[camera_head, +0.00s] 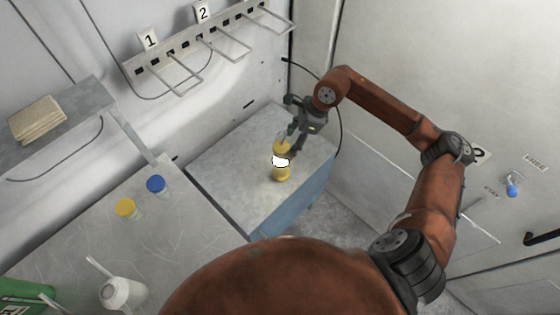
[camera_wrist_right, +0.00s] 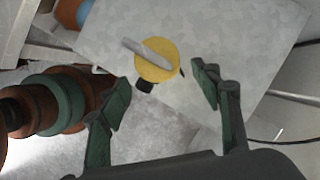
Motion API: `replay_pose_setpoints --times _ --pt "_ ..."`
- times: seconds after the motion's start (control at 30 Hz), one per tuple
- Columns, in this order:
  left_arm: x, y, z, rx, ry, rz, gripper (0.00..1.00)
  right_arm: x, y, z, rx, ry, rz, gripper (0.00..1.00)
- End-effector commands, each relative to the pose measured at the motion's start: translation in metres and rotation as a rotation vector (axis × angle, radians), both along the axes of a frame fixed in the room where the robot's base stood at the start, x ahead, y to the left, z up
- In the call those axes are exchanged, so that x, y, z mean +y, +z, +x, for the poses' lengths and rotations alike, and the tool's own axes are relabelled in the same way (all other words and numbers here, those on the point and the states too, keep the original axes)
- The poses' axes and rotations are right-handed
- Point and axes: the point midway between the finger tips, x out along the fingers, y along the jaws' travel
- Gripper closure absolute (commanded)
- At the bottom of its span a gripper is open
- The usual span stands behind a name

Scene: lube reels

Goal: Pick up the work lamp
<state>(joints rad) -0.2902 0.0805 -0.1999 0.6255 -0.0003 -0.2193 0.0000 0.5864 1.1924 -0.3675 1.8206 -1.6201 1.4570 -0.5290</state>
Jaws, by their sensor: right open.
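The work lamp (camera_head: 281,168) is a short yellow cylinder with a bright white band. It stands upright on the grey top of a blue cabinet. In the right wrist view the lamp (camera_wrist_right: 158,62) shows from above as a yellow disc with a grey bar across it. My right gripper (camera_head: 288,138) is above and close to the lamp in the head view. Its two green-padded fingers (camera_wrist_right: 160,88) are spread, with the lamp beyond and between them and nothing held. I cannot tell from these views whether a finger touches the lamp. My left gripper is not in view.
The blue cabinet (camera_head: 235,165) has free top around the lamp. A wall rack (camera_head: 205,45) with prongs hangs behind it. The bench (camera_head: 190,235) at left holds a yellow-lidded jar (camera_head: 126,208), a blue-lidded jar (camera_head: 156,184) and a white container (camera_head: 122,293).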

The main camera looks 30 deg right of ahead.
Motion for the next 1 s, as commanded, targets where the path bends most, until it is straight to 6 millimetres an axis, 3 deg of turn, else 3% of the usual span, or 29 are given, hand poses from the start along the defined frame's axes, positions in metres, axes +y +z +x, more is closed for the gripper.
replay_pose_setpoints --times 0.27,0.5,0.77,1.0 --pt "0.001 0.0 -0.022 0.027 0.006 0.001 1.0 0.018 -0.029 0.009 0.0 0.008 0.004 0.42" --pt "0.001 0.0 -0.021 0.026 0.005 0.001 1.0 0.026 -0.055 0.015 -0.002 0.006 0.002 0.42" --pt "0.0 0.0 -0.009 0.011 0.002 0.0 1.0 0.026 -0.057 0.014 -0.002 0.003 0.001 0.42" --pt "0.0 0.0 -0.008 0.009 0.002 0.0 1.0 0.026 -0.057 0.014 -0.002 0.003 0.001 0.58"
